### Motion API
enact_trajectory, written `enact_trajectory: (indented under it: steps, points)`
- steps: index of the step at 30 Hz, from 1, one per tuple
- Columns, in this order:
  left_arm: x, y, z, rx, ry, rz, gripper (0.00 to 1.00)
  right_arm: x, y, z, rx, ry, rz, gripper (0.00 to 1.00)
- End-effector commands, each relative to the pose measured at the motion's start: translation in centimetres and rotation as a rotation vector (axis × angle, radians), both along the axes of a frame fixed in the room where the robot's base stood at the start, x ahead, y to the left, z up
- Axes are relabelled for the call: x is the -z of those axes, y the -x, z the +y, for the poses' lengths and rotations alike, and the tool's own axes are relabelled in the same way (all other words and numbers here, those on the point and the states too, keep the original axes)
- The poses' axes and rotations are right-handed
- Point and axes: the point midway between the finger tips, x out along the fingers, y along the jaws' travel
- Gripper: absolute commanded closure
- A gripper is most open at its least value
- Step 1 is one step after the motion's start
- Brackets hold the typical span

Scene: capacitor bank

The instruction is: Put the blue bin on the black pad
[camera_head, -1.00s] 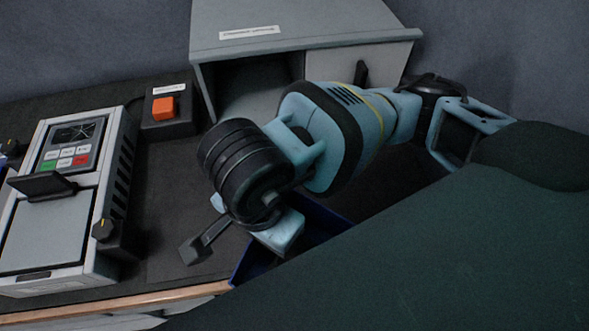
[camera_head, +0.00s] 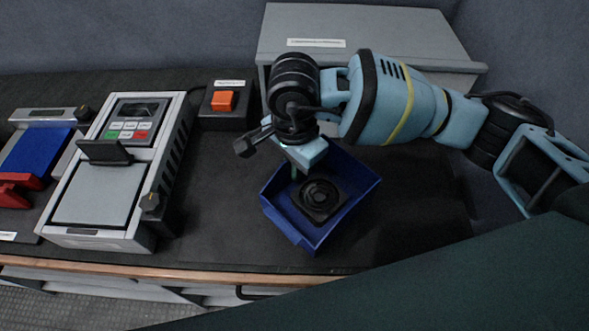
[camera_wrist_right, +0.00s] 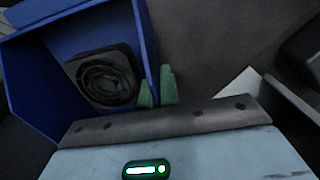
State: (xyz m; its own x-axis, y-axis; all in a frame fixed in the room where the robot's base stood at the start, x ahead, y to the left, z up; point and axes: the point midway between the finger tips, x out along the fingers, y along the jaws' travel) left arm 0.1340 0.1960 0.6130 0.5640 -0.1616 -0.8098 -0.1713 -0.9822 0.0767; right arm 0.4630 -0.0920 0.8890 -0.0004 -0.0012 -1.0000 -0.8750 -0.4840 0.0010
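The blue bin (camera_head: 358,198) sits on the dark bench right of centre in the head view, with a black square, ringed piece (camera_head: 319,198) inside it. My right gripper (camera_head: 294,170) is at the bin's far left wall, pointing down. In the right wrist view its green fingertips (camera_wrist_right: 157,92) stand close together on either side of the blue bin's wall (camera_wrist_right: 147,45), apparently closed on it. A darker patch (camera_head: 428,200) right of the bin may be the black pad; its edges are hard to make out. My left gripper is not in view.
An orange button box (camera_head: 222,101) and a grey keypad device (camera_head: 100,193) stand to the left. The bench's wooden front edge (camera_head: 200,274) is near. Bench right of the bin is clear.

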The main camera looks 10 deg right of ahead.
Motion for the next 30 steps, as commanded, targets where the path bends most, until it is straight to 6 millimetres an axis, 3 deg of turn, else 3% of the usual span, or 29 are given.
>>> enact_trajectory:
  steps: [12,19,30]
  points:
    - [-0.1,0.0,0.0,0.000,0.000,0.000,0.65,0.1,-1.5,-0.3,0.002,-0.001,0.000,1.00]
    - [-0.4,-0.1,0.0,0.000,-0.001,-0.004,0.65,3.2,-1.3,-0.3,0.001,0.000,0.001,1.00]
    - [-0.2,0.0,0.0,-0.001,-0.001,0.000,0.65,3.8,-1.3,-0.3,-0.001,-0.001,0.000,1.00]
